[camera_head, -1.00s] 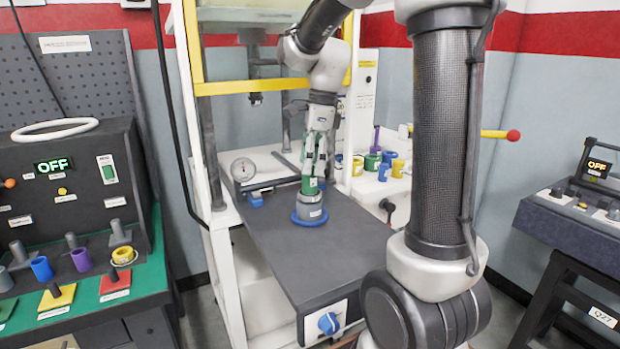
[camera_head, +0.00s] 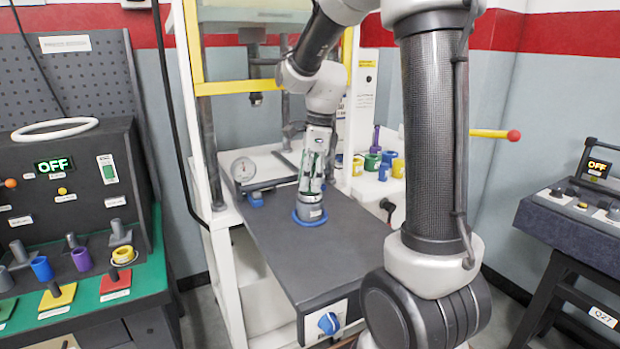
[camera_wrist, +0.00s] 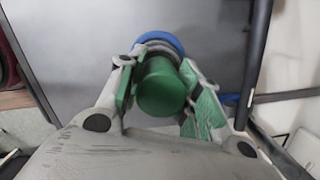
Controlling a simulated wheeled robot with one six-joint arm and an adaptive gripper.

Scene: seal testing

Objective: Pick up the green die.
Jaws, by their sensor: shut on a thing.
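The green die (camera_wrist: 163,92) is a green cylinder, seen end-on between my two fingers in the wrist view. My gripper (camera_head: 311,184) points down and is shut on it, with a green finger pad on each side. The die is over a grey cylindrical holder (camera_head: 309,210) with a blue ring base (camera_head: 309,220), standing on the dark press table. In the head view the fingers mostly hide the die. I cannot tell whether its lower end is still seated in the holder.
The dark table (camera_head: 345,250) is clear in front of the holder. A round gauge (camera_head: 244,170) stands at its back left. Several coloured cylinders stand behind right, including a green one (camera_head: 372,162). Yellow frame posts (camera_head: 193,45) flank the arm.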

